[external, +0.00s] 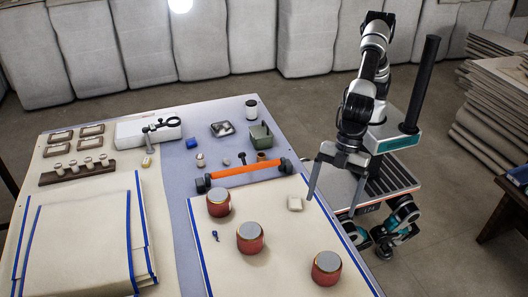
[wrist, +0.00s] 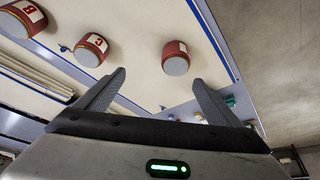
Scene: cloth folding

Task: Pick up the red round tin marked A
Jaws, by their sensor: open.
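Three red round tins with grey lids sit on the cream mat. None shows a letter in the external view. In the wrist view, one tin (wrist: 20,18) reads B and another (wrist: 90,50) reads C. The third tin (wrist: 175,57) has a white label too foreshortened to read; by elimination it may be A. It appears to be the front right tin (external: 326,270) in the external view. My gripper (external: 333,202) is open and empty beside the mat's right edge, behind that tin and apart from it. The fingers (wrist: 160,80) also show in the wrist view.
The other tins stand on the mat at left (external: 218,205) and middle (external: 250,240). Folded cloth (external: 85,240) covers the left side. Clear mat surrounds the front right tin.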

